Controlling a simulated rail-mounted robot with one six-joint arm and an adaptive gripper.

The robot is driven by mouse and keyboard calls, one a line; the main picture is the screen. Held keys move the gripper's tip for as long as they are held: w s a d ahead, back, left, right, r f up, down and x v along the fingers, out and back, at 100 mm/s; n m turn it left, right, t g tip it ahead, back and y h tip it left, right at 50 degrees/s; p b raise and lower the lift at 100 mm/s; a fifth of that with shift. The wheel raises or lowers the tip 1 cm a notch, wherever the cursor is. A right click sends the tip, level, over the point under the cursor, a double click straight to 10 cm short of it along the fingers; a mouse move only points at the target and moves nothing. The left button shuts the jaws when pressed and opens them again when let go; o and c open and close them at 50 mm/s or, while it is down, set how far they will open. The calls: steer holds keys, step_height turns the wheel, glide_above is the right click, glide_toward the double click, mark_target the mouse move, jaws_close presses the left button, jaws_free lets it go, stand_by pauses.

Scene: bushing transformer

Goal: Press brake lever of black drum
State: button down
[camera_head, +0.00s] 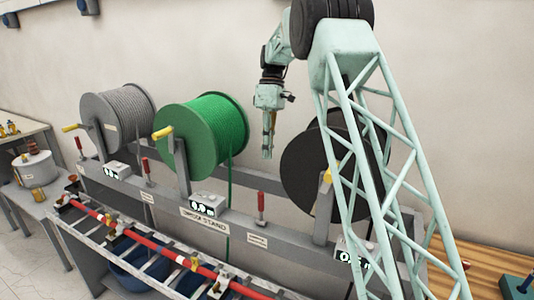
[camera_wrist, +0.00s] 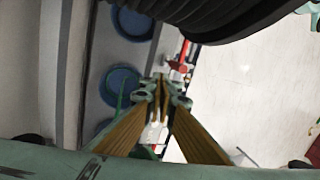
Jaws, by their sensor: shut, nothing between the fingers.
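The black drum (camera_head: 308,172) hangs on the stand at the right, partly hidden behind my arm; a dark ribbed curve along the top of the wrist view looks like this drum (camera_wrist: 230,18). A brake lever with a red handle (camera_head: 261,203) stands upright at the drum's left, on the stand's rail. My gripper (camera_head: 267,155) points down, shut and empty, between the green and black drums. In the head view it is above the lever and appears apart from it. The wrist view shows my gripper's fingertips (camera_wrist: 160,90) together; I cannot clearly make out the lever there.
The green drum (camera_head: 212,135) and grey drum (camera_head: 125,115) stand to the left, with their own red levers (camera_head: 145,166) (camera_head: 79,146). A digital counter (camera_head: 208,205) sits on the rail. A red bar (camera_head: 160,247) runs along the ladder-like frame in front. Blue tubs (camera_wrist: 120,87) are below.

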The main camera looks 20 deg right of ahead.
steer(key=s+a+f, duration=0.3)
steer(key=s+f, duration=0.2)
steer(key=f, duration=0.3)
steer(key=shift+s+f, duration=0.25)
steer(key=shift+f, duration=0.05)
stand_by(0.4)
steer(key=shift+s+a+b, duration=0.1)
steer(key=shift+s+b, duration=0.15)
steer(key=shift+b, duration=0.25)
steer(key=shift+a, duration=0.15)
